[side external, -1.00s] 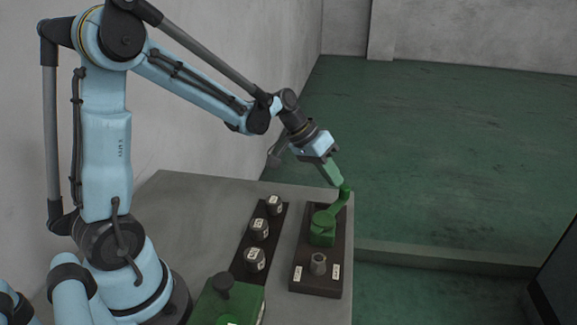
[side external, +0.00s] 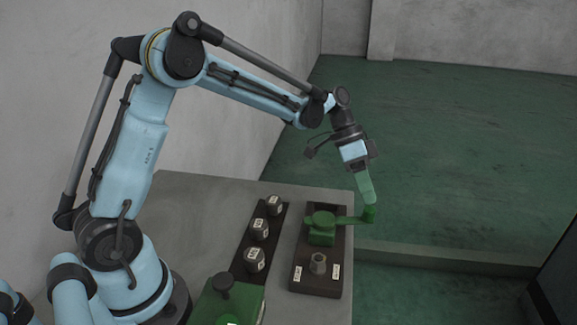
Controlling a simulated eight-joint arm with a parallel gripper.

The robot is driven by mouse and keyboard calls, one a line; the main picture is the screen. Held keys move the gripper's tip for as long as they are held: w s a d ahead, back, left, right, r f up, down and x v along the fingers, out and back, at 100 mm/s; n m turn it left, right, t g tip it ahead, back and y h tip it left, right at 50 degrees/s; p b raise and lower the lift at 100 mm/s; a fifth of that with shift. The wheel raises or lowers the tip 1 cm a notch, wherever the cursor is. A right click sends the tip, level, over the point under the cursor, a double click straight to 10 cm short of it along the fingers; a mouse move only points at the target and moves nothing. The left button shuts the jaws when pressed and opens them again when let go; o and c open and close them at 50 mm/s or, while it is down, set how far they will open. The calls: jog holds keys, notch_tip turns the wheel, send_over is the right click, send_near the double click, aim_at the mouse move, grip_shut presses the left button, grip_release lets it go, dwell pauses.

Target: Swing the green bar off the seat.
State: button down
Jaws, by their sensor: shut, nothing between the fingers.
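The green bar (side external: 350,219) is pivoted on a green block (side external: 321,232) on a dark plate (side external: 310,286). It points right, past the plate's right edge, and ends in a round green knob (side external: 369,215). A grey round socket (side external: 318,263), likely the seat, stands at the front of the plate between two white labels. The bar is not over it. My gripper (side external: 367,200) is shut with nothing held. Its pale green fingers point down to the knob and appear to touch it; the exact contact is too small to tell.
Several grey knobs with white labels (side external: 259,229) stand in a row on a dark strip left of the plate. A green box with a dark knob (side external: 229,303) is at the front. The grey table (side external: 190,215) ends just right of the plate.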

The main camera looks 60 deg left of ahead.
aim_at(372, 209)
jog(key=shift+s+d, duration=0.35)
jog(key=shift+d, duration=0.5)
jog(key=shift+s+d, duration=0.35)
jog(key=shift+d, duration=0.55)
jog(key=shift+w+a+r, duration=0.1)
jog(key=shift+w+a, duration=0.15)
jog(key=shift+w, duration=0.15)
jog(key=w+a+r, duration=0.5)
jog(key=a+r, duration=0.1)
jog(key=r, duration=0.3)
jog(key=shift+a, duration=0.25)
